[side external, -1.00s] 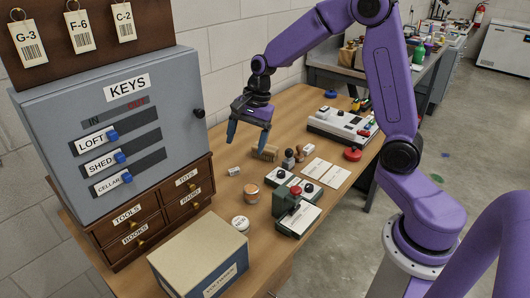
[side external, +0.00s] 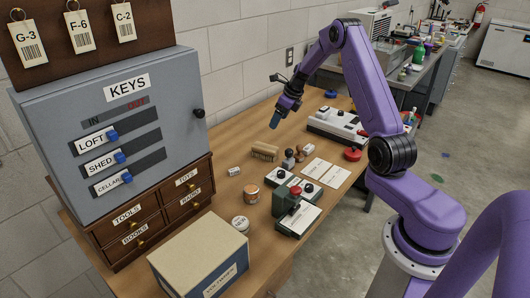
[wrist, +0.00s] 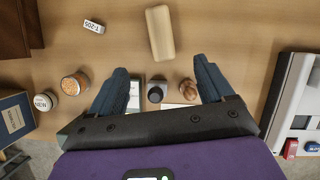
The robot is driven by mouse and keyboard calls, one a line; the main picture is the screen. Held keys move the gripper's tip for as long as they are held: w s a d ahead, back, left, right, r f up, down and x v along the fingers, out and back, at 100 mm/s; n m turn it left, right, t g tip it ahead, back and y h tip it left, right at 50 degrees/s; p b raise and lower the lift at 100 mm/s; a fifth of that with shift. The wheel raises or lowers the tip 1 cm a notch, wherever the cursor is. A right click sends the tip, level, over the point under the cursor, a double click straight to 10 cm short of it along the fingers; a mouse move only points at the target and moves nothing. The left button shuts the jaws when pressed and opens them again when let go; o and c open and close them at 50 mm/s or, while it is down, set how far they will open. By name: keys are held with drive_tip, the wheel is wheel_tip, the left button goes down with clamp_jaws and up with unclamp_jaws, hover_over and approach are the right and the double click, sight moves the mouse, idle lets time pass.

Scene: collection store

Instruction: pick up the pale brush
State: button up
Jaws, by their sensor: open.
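The pale brush (side external: 264,152) lies on the wooden table, with its pale wooden back up and bristles showing along its near side. In the wrist view the brush (wrist: 160,33) lies ahead of the fingertips, roughly in line with the gap between them. My gripper (side external: 277,121) is above the table, to the right of and higher than the brush in the side view. In the wrist view my gripper (wrist: 161,72) shows both dark blue fingers spread wide with nothing held between them. Nothing hides the brush.
Stamps (side external: 289,158) stand close to the brush on its near side. A white tag marked I-205 (wrist: 94,26) and a cork-topped jar (side external: 251,194) lie nearby. A grey key cabinet (side external: 105,130) stands left. A white machine (side external: 340,124) stands right. Table behind the brush is clear.

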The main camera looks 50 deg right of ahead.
sight(266, 146)
drive_tip(key=x, duration=1.1)
drive_tip(key=shift+f, duration=0.2)
drive_tip(key=shift+x, duration=2.6)
drive_tip(key=shift+d+f, duration=0.15)
drive_tip(key=shift+f, duration=0.1)
drive_tip(key=c, duration=1.1)
drive_tip(key=shift+r, duration=0.15)
